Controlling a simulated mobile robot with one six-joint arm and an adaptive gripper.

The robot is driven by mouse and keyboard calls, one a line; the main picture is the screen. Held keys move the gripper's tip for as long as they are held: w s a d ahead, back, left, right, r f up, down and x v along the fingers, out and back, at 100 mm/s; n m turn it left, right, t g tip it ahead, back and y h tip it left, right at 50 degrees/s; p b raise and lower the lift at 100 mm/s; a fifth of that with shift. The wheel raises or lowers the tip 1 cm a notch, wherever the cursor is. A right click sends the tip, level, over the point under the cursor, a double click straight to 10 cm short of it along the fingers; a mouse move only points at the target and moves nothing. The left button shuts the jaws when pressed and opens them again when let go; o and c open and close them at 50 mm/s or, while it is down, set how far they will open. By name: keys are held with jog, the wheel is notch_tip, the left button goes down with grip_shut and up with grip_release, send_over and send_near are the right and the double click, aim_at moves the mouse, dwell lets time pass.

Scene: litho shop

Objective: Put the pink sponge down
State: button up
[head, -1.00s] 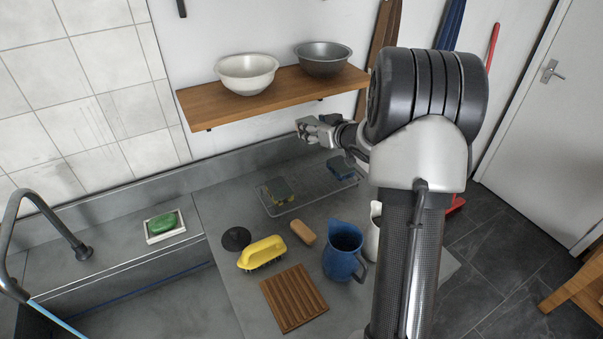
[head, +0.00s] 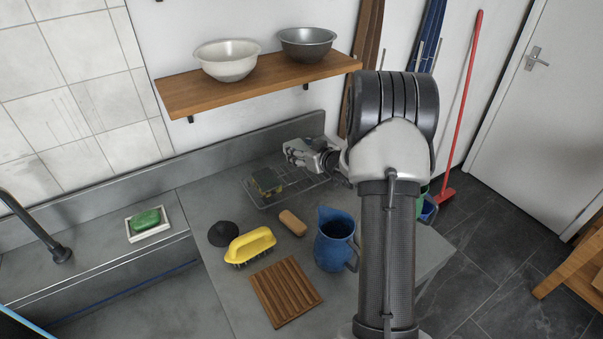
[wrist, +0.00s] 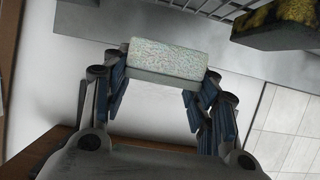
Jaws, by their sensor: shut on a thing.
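My gripper (head: 297,153) is above the back right part of the wire drying rack (head: 262,205). In the wrist view my gripper (wrist: 165,87) is shut on a pale, speckled block like a sponge (wrist: 164,60) with a grey side. No clear pink shows on it, and I cannot make it out in the head view. A yellow and dark green sponge (head: 267,181) lies on the rack, left of my gripper; it also shows in the wrist view (wrist: 290,25). The rack's wires (wrist: 215,8) show at the top of the wrist view, apart from the held block.
A wooden shelf (head: 265,84) with two bowls hangs above my gripper. On the counter in front stand a blue jug (head: 334,240), a yellow brush (head: 250,246), a tan block (head: 293,223), a dark round thing (head: 223,234) and a ribbed wooden board (head: 286,291).

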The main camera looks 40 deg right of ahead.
aim_at(302, 175)
jog(key=shift+f+b, duration=0.8)
jog(key=shift+f, duration=2.4)
jog(key=shift+f, duration=0.25)
jog(key=o, duration=0.7)
